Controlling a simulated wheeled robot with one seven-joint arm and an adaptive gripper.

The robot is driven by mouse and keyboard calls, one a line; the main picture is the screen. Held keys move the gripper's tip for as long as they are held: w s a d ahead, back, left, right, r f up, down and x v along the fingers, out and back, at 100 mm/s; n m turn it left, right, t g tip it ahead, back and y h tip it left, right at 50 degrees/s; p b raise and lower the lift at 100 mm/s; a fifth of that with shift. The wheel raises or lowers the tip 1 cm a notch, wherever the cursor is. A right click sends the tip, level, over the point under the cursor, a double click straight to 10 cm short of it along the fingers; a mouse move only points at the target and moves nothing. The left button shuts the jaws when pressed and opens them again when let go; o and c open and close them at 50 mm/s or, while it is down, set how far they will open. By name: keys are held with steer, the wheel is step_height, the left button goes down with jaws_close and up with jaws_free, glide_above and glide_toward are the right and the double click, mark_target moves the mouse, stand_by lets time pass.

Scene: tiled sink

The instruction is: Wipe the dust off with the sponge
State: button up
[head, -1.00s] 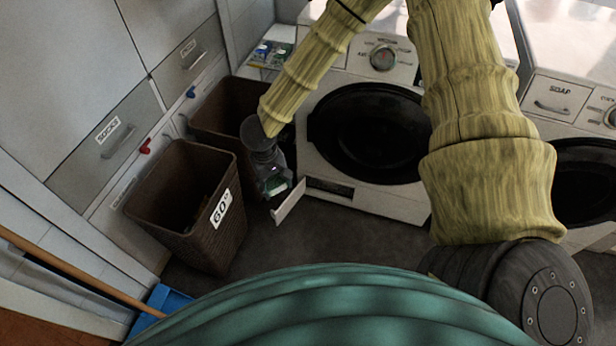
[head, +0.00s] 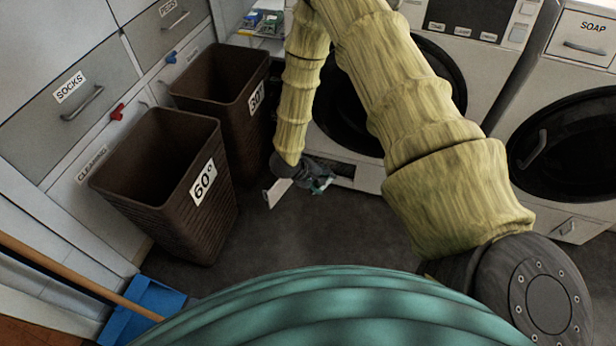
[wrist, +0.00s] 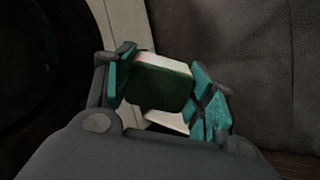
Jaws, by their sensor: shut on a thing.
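In the wrist view my gripper (wrist: 168,92) is shut on a dark green block with a pale edge, which looks like the sponge (wrist: 160,86). The sponge sits between the teal finger pads. In the head view the gripper mostly hides it. I cannot tell if the sponge touches anything. I cannot clearly make out any dust.
Two brown baskets, one labelled 60° (head: 160,190) and one behind it (head: 215,85), stand left of the gripper. The washing machine (head: 340,185) is behind it, with a second machine (head: 570,130) to the right. A blue dustpan (head: 150,300) lies front left. Dark floor (head: 290,240) is clear.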

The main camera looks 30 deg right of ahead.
steer(key=w+d+f+n+t+h+b, duration=0.1)
steer(key=w+d+f+h+b, duration=0.1)
steer(key=d+f+b, duration=0.3)
steer(key=w+d+f+n+t+h+b, duration=0.1)
steer(key=d+f+h+b, duration=0.1)
steer(key=f+b, duration=0.4)
steer(key=n+t+h+b, duration=0.3)
steer(key=n+t+b, duration=0.5)
steer(key=b, duration=1.4)
glide_toward(315, 160)
steer(key=shift+w+d+f+m+t+b, duration=0.15)
steer(key=shift+w+d+m+t+b, duration=0.2)
steer(key=shift+d, duration=0.35)
steer(key=shift+w+d+f+m+t+b, duration=0.1)
steer(key=shift+w+d+m+b, duration=0.2)
steer(key=shift+w+d, duration=0.3)
steer(key=shift+w+d+f+m+t+b, duration=0.15)
steer(key=shift+w+d+m+t+b, duration=0.15)
steer(key=shift+d, duration=0.45)
steer(key=shift+b+x, duration=0.5)
steer(key=shift+x, duration=0.6)
